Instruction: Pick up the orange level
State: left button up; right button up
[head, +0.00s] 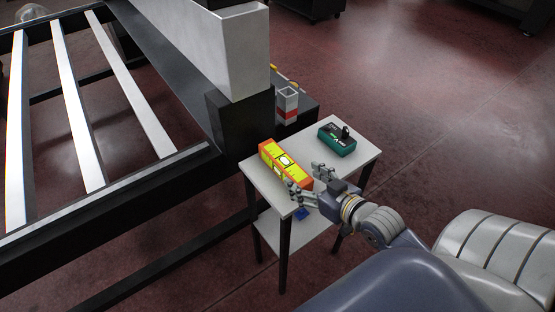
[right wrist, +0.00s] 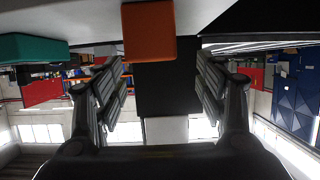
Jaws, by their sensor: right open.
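The orange level (head: 270,152), with yellow-green faces, lies on the small white table (head: 335,177). My right gripper (head: 304,179) is open at the near end of the level, with one finger on each side of that end in the head view. In the right wrist view the level's orange end (right wrist: 148,32) shows at the top, between the spread fingers of the gripper (right wrist: 160,85). I cannot tell whether the fingers touch it. My left gripper is in neither view.
A teal and black device (head: 337,140) sits on the table to the right of the level; it also shows in the right wrist view (right wrist: 32,48). A black frame with white slats (head: 75,110) stands at the left.

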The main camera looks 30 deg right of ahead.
aim_at(284, 160)
jog(key=shift+w+r, duration=0.1)
jog(key=shift+w, duration=0.2)
jog(key=x, duration=0.4)
jog(key=shift+w, duration=0.2)
jog(key=shift+w+p, duration=0.3)
jog(key=shift+w, duration=0.15)
jog(key=x, duration=0.3)
jog(key=shift+w+d, duration=0.3)
jog(key=shift+w+a+p, duration=0.1)
jog(key=shift+w+p, duration=0.2)
jog(key=shift+w, duration=0.15)
grip_shut()
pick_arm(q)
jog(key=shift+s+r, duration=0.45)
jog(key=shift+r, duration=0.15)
